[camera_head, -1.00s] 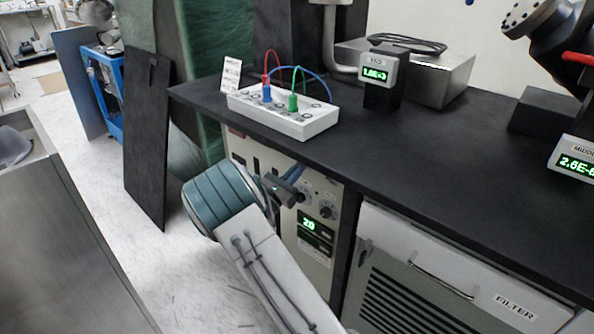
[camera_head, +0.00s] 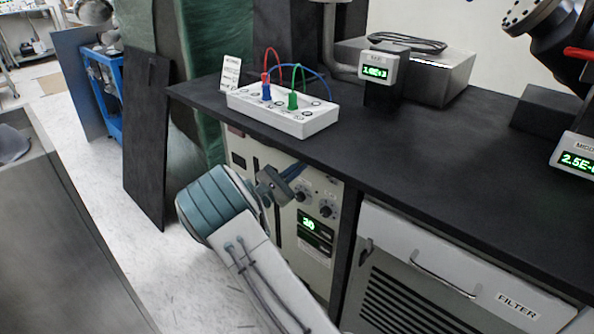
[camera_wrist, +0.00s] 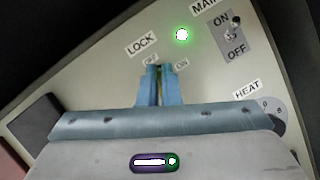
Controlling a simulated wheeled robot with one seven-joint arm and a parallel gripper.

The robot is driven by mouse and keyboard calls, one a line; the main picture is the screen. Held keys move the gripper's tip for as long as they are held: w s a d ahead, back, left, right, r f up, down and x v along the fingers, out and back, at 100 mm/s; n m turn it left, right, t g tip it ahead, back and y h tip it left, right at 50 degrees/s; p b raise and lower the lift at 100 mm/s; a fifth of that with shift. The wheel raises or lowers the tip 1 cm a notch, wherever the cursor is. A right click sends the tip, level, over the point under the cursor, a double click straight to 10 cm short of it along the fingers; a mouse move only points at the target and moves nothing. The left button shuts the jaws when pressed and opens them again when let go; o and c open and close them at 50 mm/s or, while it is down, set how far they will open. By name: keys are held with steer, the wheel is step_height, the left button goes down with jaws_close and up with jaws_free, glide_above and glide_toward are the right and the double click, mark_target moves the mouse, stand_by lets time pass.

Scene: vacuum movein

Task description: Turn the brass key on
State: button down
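The cream control panel (camera_head: 316,262) is below the black bench. In the wrist view its key lock sits under a LOCK label (camera_wrist: 141,44), between small OFF and ON labels. My gripper (camera_wrist: 158,72) has its two blue fingers close together at the lock. A thin sliver of the brass key (camera_wrist: 159,69) shows between the fingertips; the fingers hide the rest, so its exact angle is unclear. In the head view my gripper (camera_head: 291,172) reaches the panel's upper part, just under the bench edge. A green lamp (camera_wrist: 182,35) glows above the lock.
A MAIN toggle switch (camera_wrist: 232,34) and a HEAT dial (camera_wrist: 272,108) are right of the lock. A display (camera_head: 309,222) reads about 20. The bench top (camera_head: 400,150) overhangs the panel, with a white box of cables (camera_head: 290,122). The filter cabinet (camera_head: 440,265) stands right.

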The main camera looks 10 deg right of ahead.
steer(key=m+g+y+b, duration=0.1)
steer(key=m, duration=0.3)
steer(key=m+g+b, duration=0.1)
steer(key=m+g, duration=0.1)
steer(key=m, duration=0.3)
steer(key=m+g+y+b, duration=0.1)
steer(key=m, duration=0.4)
steer(key=shift+g+y, duration=0.3)
steer(key=shift+g, duration=0.1)
steer(key=shift+a+m, duration=0.1)
steer(key=shift+m, duration=0.2)
steer(key=c, duration=1.6)
jaws_free()
steer(key=shift+c, duration=0.2)
steer(key=p+v, duration=0.3)
steer(key=v, duration=1.1)
